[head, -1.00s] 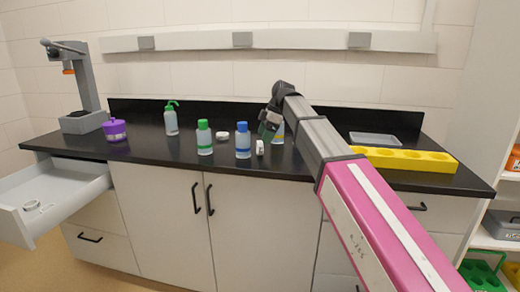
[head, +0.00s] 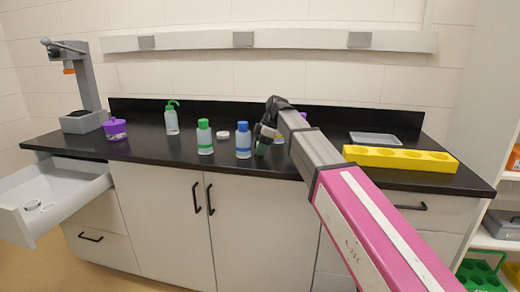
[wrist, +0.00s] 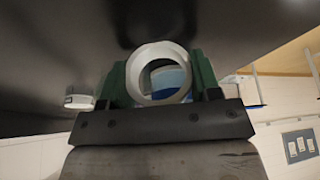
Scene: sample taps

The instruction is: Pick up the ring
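The ring (wrist: 133,73) is white and round with an open middle. In the wrist view it sits between the two green fingers of my gripper (wrist: 161,80), touching them on both sides. The gripper looks shut on it. In the head view my gripper (head: 263,145) is low over the front part of the black counter, right of the blue-capped bottle (head: 243,141). The ring is hard to make out there, as the fingers largely cover that spot.
A green-capped bottle (head: 204,137), a small white round piece (head: 222,135), a wash bottle (head: 171,119) and a purple container (head: 115,130) stand on the counter (head: 150,148). A yellow rack (head: 400,158) lies to the right. An open drawer (head: 60,200) juts out at left.

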